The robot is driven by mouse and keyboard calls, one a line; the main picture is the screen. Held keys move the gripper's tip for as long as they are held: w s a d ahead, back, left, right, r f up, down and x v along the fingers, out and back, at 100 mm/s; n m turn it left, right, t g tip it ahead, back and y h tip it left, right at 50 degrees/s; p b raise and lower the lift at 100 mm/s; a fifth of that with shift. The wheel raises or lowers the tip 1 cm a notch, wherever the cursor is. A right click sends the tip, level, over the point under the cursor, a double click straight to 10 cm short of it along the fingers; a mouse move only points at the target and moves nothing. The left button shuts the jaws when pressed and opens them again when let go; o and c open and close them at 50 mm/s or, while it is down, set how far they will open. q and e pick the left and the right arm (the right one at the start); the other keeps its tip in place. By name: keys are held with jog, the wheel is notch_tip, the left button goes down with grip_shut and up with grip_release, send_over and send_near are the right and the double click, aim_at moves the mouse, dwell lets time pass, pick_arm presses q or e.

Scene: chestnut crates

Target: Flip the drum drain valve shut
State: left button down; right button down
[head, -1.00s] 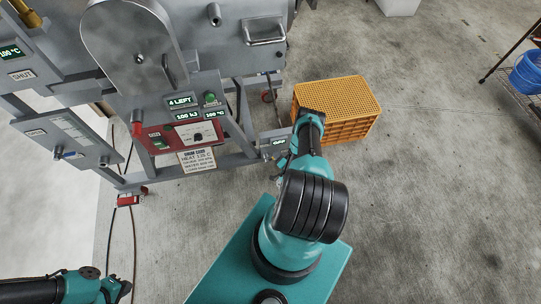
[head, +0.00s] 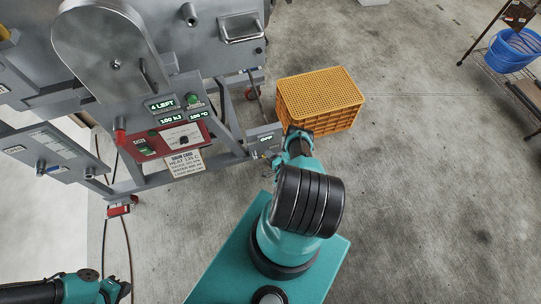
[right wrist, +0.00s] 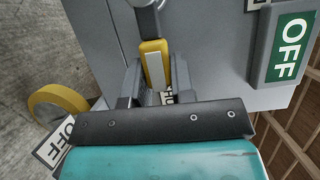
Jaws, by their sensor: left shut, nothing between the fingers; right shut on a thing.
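A yellow lever handle (right wrist: 153,52) hangs from a metal pivot on a grey panel in the right wrist view. I take it for the drain valve's handle. My right gripper (right wrist: 156,80) is shut on it, with one dark finger on each side. A label behind the fingers is partly hidden and its word cannot be fully read. In the head view my right arm reaches the lower right of the grey drum machine (head: 120,65); the handle itself is hard to make out there. My left gripper (head: 121,290) is shut and empty at the lower left, away from the machine.
A green OFF sign (right wrist: 291,47) sits right of the handle, and a yellow ring-shaped part (right wrist: 57,103) is at left. An orange crate (head: 320,97) stands behind my right arm. A blue bucket (head: 515,50) is on a rack far right. The floor at right is open.

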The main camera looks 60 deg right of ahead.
jog(key=c, duration=1)
grip_release()
jog(key=shift+o, duration=0.2)
jog(key=v, duration=1.7)
jog(key=shift+s, duration=0.15)
jog(key=shift+a, duration=0.15)
